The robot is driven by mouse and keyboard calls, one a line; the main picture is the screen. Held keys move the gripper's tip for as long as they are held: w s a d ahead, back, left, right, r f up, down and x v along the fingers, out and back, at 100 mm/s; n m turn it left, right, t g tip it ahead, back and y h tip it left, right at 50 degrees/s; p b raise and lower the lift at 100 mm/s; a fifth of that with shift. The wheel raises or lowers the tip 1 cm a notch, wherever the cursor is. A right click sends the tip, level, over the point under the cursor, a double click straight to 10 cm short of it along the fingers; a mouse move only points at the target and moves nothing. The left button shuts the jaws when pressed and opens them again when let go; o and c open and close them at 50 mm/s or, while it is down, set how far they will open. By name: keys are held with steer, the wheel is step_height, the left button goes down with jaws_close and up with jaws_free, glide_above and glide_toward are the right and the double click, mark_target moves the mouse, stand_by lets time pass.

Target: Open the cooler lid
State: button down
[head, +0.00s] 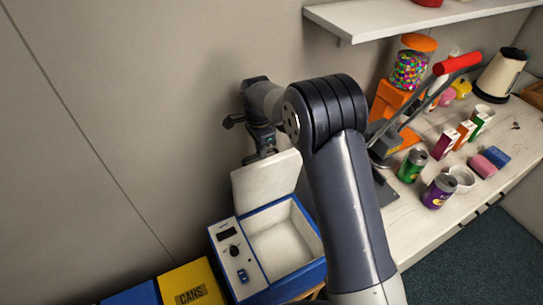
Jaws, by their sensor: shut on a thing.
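The cooler (263,270) is a blue box with a white lining and a control panel, low in the middle of the head view. Its white lid (262,180) stands raised at the back, tilted up. The open inside shows and looks empty, though my arm hides its right side. My gripper (259,151) is at the lid's upper edge, shut on the lid. The exact finger contact is small and partly hidden.
A yellow bin marked CANS (190,287) and a blue bin (133,295) stand left of the cooler. A counter (420,225) on the right holds several cans, cartons and a can crusher with a red handle (457,63). A shelf (390,17) hangs above. A wall is behind.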

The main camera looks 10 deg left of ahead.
steer(key=shift+w+a+f, duration=0.55)
steer(key=shift+w, duration=0.2)
steer(key=c, duration=1.7)
jaws_free()
steer(key=shift+w, duration=0.15)
steer(key=shift+c, duration=0.2)
steer(key=shift+o, duration=1.3)
steer(key=shift+r, duration=0.15)
step_height(320, 180, up, 11)
steer(key=b, duration=0.1)
steer(key=shift+w+a, duration=0.25)
steer(key=shift+w, duration=0.05)
steer(key=shift+f, duration=0.2)
